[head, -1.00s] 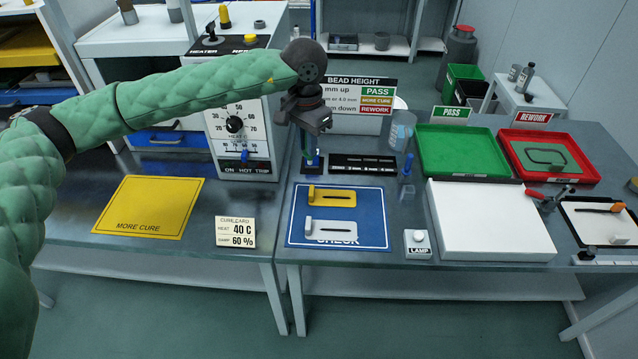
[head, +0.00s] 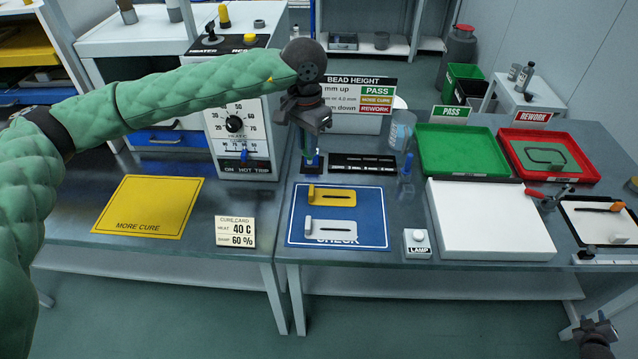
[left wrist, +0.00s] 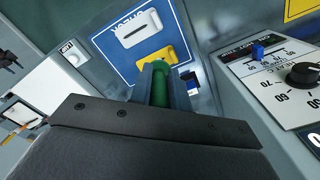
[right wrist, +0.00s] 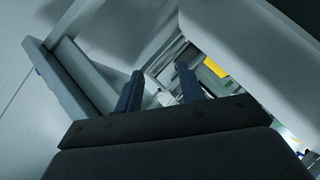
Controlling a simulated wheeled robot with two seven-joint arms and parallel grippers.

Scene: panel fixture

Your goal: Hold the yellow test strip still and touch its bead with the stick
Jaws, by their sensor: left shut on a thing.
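The yellow test strip (head: 332,197) lies on the blue CHECK mat (head: 374,230), above a similar grey strip (head: 331,230). My left gripper (head: 311,160) is behind the mat, apart from the strip. It is shut on a green, stick-like thing (left wrist: 160,86), mostly hidden by the fingers. My right gripper (right wrist: 158,76) is open and empty, low at the right in the head view (head: 598,332), far from the strip.
Right of the mat stand a lamp button (head: 417,242) and a white block (head: 490,222). Behind are a dark slotted rack (head: 362,164), a blue-tipped upright item (head: 407,168), and green (head: 463,152) and red (head: 547,158) trays. The heater box (head: 238,135) stands left of my left gripper.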

